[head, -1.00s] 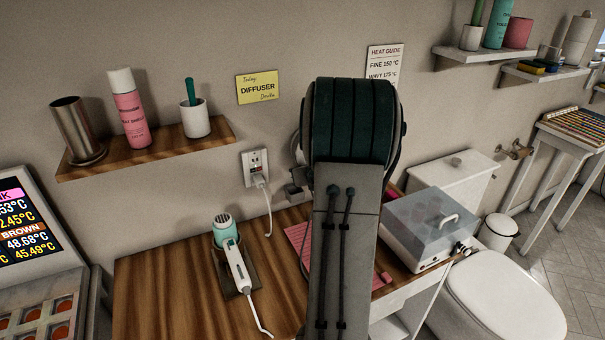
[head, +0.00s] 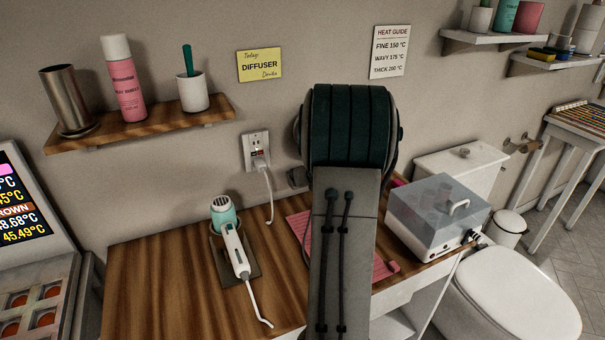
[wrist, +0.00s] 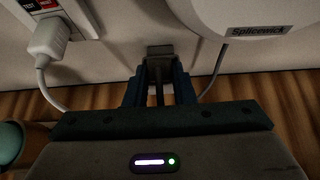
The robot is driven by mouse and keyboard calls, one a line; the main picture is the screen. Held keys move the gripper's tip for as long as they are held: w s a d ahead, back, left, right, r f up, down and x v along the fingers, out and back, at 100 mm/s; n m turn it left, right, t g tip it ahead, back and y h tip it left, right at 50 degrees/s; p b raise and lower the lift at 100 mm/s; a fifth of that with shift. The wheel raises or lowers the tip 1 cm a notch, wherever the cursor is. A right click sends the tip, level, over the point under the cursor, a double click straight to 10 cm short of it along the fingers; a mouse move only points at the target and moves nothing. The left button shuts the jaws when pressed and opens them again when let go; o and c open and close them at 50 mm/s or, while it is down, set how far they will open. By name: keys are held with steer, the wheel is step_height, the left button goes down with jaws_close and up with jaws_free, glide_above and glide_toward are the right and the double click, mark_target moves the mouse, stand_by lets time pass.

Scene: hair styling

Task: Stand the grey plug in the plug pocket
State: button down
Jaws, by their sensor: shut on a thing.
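My gripper (wrist: 159,84) shows in the wrist view, its two dark blue fingers closed around a narrow grey piece, pointing at the wall. A dark grey block (wrist: 159,52) at the fingertips looks like the grey plug. Where the plug ends and any pocket begins cannot be told. In the head view a small grey block (head: 298,177) shows by the wall just left of my arm, right of the wall outlet (head: 256,150). My arm hides the fingers there. I cannot make out the plug pocket clearly.
A white plug (wrist: 48,38) with its cord sits in the outlet, left of my fingers. A teal and white hair tool (head: 232,240), a pink mat (head: 300,226) and a clear-lidded box (head: 438,215) occupy the counter (head: 165,290).

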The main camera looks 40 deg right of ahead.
steer(key=c, duration=1.1)
jaws_free()
steer(key=shift+c, duration=0.2)
steer(key=shift+s, duration=0.1)
steer(key=p+v, duration=0.1)
steer(key=v, duration=1.2)
steer(key=shift+s, duration=0.3)
steer(key=shift+a+r, duration=0.15)
steer(key=a+r+n+g+y+p, duration=0.1)
steer(key=a+n+g+y, duration=0.4)
steer(key=a+n, duration=1.6)
steer(key=s+a+n+g+h+p, duration=0.1)
steer(key=s+a+n+g+h, duration=0.1)
steer(key=s+a+n, duration=0.8)
steer(key=s+n+g, duration=0.1)
steer(key=s+n, duration=0.3)
steer(key=n, duration=0.3)
steer(key=shift+a+f+g+p, duration=0.15)
steer(key=shift+a+g+p, duration=0.15)
steer(key=shift+a+g, duration=0.1)
